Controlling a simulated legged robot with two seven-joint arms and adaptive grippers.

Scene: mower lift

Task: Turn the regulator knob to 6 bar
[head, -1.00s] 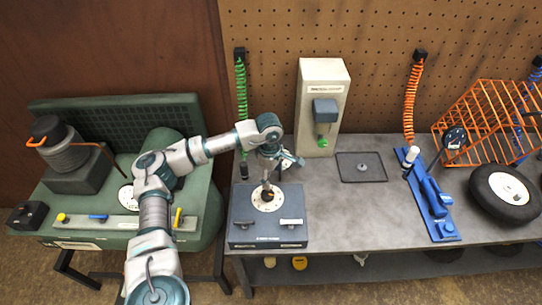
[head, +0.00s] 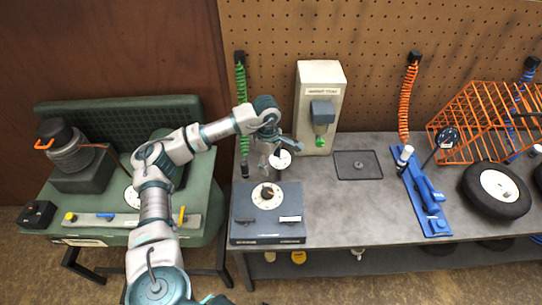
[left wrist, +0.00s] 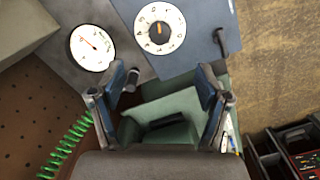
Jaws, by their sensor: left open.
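The regulator is a blue-grey box (head: 243,226) at the front left of the grey bench. Its knob (head: 267,194) has a dark centre with an orange mark on a round white scale; it also shows in the left wrist view (left wrist: 160,31), where the digits are too small to read surely. A white gauge (head: 283,160) stands behind the box; its red needle shows in the left wrist view (left wrist: 92,48). My left gripper (head: 272,148) is open and empty, behind and above the knob and clear of it, close to the gauge. My right gripper is out of view.
A green coiled hose (head: 240,85) hangs behind my left arm.

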